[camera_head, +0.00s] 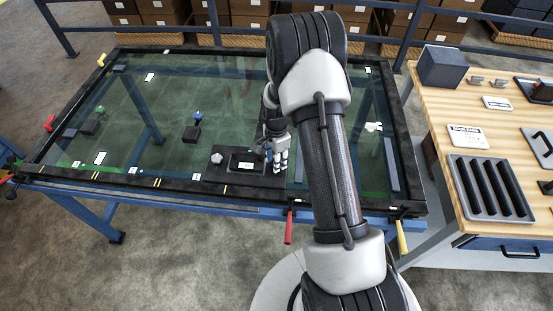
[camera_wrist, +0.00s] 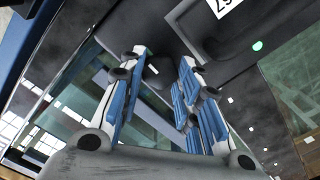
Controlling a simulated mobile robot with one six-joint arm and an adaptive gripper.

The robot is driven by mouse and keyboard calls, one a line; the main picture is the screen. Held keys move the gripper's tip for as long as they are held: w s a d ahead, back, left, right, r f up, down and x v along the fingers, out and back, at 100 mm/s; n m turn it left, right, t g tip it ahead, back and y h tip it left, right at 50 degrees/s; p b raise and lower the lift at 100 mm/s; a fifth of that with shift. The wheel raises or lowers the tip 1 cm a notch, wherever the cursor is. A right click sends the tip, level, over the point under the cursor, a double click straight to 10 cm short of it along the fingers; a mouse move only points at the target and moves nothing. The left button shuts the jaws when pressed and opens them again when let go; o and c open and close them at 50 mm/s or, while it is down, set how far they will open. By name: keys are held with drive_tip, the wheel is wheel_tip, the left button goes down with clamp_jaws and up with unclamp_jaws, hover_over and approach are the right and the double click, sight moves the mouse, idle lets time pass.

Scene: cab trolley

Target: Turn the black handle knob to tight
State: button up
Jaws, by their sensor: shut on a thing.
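My gripper (camera_head: 279,164) reaches down to the front edge of the glass-topped trolley (camera_head: 110,184), at the right end of a dark panel. In the wrist view its blue-and-grey fingers (camera_wrist: 163,58) stand on either side of a dark part with a small pale mark, which I take for the black handle knob (camera_wrist: 160,77). The fingers are closed on it. They cover most of it, so its turn angle cannot be read. In the head view the knob is hidden behind my gripper.
The dark panel has a white label (camera_head: 244,165) and a grey knob (camera_head: 217,158) on its left. Small blocks (camera_head: 191,134) lie on the glass. Red (camera_head: 289,228) and yellow (camera_head: 402,237) handles hang from the front edge. A wooden workbench (camera_head: 440,105) stands at right.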

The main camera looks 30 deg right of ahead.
drive_tip(key=o, duration=1.1)
drive_tip(key=shift+c, duration=0.2)
wheel_tip(320, 180, up, 12)
idle(0.3)
